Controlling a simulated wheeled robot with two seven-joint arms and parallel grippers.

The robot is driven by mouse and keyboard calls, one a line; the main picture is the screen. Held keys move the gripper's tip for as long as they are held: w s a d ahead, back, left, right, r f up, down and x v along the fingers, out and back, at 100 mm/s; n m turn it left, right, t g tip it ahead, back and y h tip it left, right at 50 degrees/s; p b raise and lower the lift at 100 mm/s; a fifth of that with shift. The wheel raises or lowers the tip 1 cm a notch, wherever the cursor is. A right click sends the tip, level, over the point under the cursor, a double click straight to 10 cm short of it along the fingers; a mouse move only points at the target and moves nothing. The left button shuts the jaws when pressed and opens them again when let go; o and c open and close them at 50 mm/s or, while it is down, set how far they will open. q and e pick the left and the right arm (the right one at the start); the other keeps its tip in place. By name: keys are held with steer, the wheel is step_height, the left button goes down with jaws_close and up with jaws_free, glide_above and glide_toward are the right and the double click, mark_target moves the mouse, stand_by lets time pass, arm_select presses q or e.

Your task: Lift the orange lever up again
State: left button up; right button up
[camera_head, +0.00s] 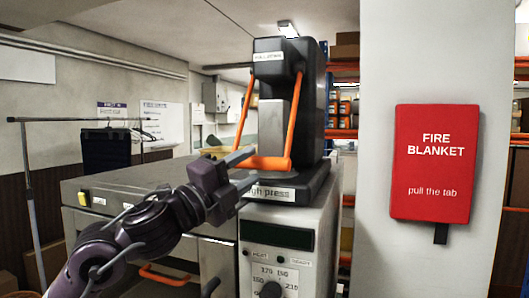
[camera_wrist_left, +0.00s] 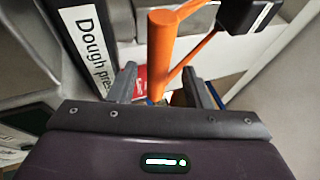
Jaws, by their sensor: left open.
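The orange lever (camera_head: 290,125) is a U-shaped handle on the black dough press (camera_head: 315,110). Its two arms slope down from the head of the press, and its crossbar hangs low in front, just above the base. My left gripper (camera_head: 249,166) is open at the left end of the crossbar. In the left wrist view the orange bar (camera_wrist_left: 160,50) stands in the gap between the two open fingers (camera_wrist_left: 159,72). I cannot tell whether either finger touches it. My right gripper is not in view.
The press stands on a grey cabinet with a dial panel (camera_head: 280,270). A white pillar with a red fire blanket box (camera_head: 434,162) stands at the right. A clothes rail (camera_head: 30,190) is at far left.

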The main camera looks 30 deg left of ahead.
arm_select(q)
steer(key=p+x, duration=0.1)
steer(key=x, duration=0.2)
steer(key=shift+s+r, duration=0.1)
steer(key=shift+r, duration=0.05)
steer(key=shift+f+p+x, duration=0.2)
steer(key=shift+p+x, duration=0.55)
steer(key=shift+x, duration=0.25)
steer(key=shift+f, duration=0.1)
steer(key=shift+c, duration=1.2)
jaws_close()
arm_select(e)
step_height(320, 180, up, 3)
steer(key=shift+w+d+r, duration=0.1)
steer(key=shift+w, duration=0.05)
